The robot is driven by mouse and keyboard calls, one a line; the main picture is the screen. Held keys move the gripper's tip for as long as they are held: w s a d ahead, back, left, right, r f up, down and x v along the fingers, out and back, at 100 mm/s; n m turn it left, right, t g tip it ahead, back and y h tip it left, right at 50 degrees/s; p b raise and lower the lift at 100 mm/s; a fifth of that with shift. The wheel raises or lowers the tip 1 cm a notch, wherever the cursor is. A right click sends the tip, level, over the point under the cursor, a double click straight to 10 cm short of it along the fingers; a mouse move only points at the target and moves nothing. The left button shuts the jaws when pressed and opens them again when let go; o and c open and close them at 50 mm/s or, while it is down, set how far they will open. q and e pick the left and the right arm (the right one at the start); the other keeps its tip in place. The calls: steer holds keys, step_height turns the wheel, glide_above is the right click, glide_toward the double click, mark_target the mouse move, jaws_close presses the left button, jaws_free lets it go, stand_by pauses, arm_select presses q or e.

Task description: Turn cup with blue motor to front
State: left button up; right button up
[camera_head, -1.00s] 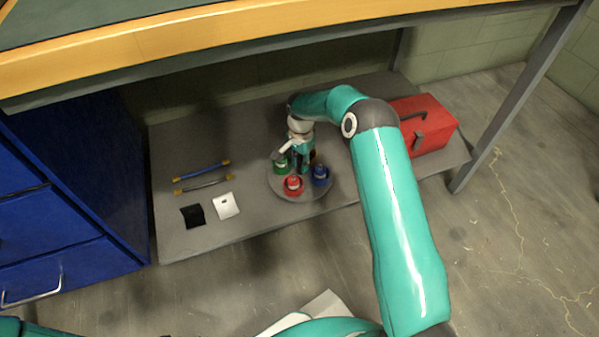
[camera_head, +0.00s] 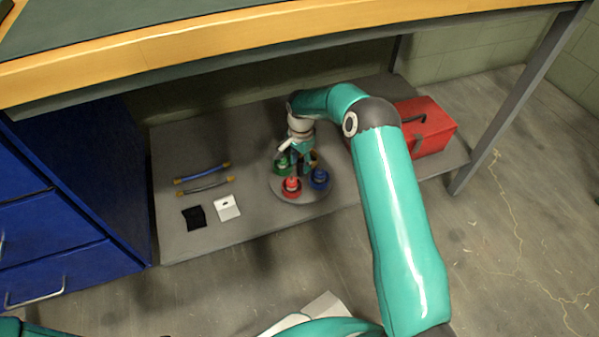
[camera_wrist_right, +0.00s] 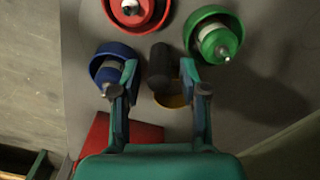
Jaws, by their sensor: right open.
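A round grey turntable (camera_head: 303,197) stands on the low shelf and carries coloured cups with motors. The cup with the blue motor (camera_head: 320,179) is at its front right; the red cup (camera_head: 291,188) is at the front and the green cup (camera_head: 282,166) at the left. In the right wrist view, my right gripper (camera_wrist_right: 159,70) is open, its fingers on either side of a dark central post (camera_wrist_right: 161,60). The left finger overlaps the rim of the blue cup (camera_wrist_right: 108,58); contact is unclear. A yellow cup (camera_wrist_right: 172,100) is partly hidden. My left gripper is out of view.
A red toolbox (camera_head: 427,127) stands on the shelf at the right. A white card (camera_head: 227,208), a black square (camera_head: 194,217) and two rods (camera_head: 204,180) lie at the left. The wooden bench top (camera_head: 300,35) hangs over the shelf; blue drawers (camera_head: 60,220) are at the left.

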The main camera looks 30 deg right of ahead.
steer(key=shift+r+p, duration=2.15)
steer(key=shift+r, duration=1.5)
